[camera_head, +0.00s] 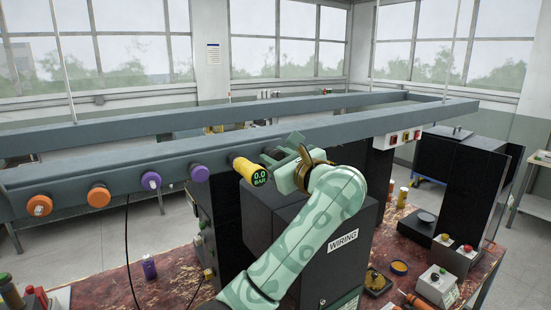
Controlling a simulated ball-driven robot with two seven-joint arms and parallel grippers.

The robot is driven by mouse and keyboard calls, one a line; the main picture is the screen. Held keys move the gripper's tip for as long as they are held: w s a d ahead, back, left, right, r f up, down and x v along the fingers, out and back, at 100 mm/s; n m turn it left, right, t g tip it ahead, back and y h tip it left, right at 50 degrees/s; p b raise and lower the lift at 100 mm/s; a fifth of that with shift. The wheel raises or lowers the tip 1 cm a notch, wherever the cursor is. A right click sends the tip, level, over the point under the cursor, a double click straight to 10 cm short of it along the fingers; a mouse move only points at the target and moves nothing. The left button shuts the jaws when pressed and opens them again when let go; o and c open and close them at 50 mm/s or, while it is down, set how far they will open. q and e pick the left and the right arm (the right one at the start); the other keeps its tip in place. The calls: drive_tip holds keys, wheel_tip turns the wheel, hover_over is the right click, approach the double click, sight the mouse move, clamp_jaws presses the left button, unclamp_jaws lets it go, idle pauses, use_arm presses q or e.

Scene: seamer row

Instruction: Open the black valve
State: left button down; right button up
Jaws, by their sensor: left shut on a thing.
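A grey rail (120,162) runs across the view with a row of coloured valves on it. The black valve (271,156) sits just right of the yellow gauge (250,171), which reads 0.0 BAR. My left gripper (284,158) is at the black valve and shut on it. Its fingers and wrist hide much of the valve, so how far its handle is turned cannot be seen. My right gripper is out of view.
A dark box marked WIRING (318,262) stands below my arm. Button boxes (437,286) and small items sit on the red-brown bench at right.

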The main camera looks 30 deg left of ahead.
use_arm(q)
drive_tip(key=shift+s+d+f+b, duration=0.2)
drive_tip(key=shift+d+f+b, duration=0.1)
drive_tip(key=shift+d, duration=0.1)
drive_tip(key=shift+s+d+r, duration=0.15)
drive_tip(key=shift+d+r, duration=0.1)
drive_tip(key=c, duration=1.2)
unclamp_jaws()
drive_tip(key=shift+o, duration=0.7)
drive_tip(key=shift+a, duration=0.1)
drive_tip(key=b+v, duration=0.3)
drive_tip(key=v, duration=1.3)
drive_tip(key=shift+b, duration=0.35)
drive_tip(key=shift+s, duration=0.1)
